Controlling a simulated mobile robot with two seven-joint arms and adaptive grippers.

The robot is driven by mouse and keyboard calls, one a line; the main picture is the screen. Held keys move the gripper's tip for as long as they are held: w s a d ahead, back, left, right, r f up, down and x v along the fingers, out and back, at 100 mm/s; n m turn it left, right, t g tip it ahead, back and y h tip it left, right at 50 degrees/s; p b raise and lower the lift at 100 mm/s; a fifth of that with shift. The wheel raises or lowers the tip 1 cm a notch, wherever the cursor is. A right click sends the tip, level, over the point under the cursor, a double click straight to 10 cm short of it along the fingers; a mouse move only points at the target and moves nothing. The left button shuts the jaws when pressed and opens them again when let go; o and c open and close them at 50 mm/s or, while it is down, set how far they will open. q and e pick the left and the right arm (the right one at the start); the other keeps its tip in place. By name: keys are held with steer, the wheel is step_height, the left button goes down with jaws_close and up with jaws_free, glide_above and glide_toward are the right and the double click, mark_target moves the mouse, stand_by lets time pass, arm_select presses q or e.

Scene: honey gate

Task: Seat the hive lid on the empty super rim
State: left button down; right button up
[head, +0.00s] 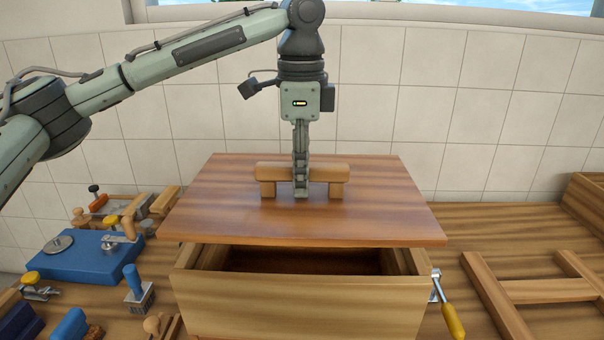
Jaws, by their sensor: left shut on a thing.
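The hive lid (385,210) is a flat reddish-brown wooden board with a lighter wooden bar handle (325,173) on two feet. My left gripper (301,190) points straight down and is shut on the handle, near its middle. The lid lies over the back part of the empty super (300,308), a pale wooden box. The super's front rim and part of its dark inside show in front of the lid's near edge. I cannot tell whether the lid touches the rim or hangs just above it. The right gripper is not in view.
A yellow-handled tool (452,319) is at the super's right side. A blue case (75,257), a brush (137,290) and other tools crowd the bench at left. A wooden frame (540,290) lies at right. A tiled wall (430,110) stands behind.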

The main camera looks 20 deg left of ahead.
arm_select(q)
steer(key=shift+f, duration=1.9)
steer(key=shift+f, duration=1.55)
stand_by(3.7)
stand_by(0.3)
steer(key=c, duration=1.5)
jaws_free()
steer(key=shift+o, duration=0.2)
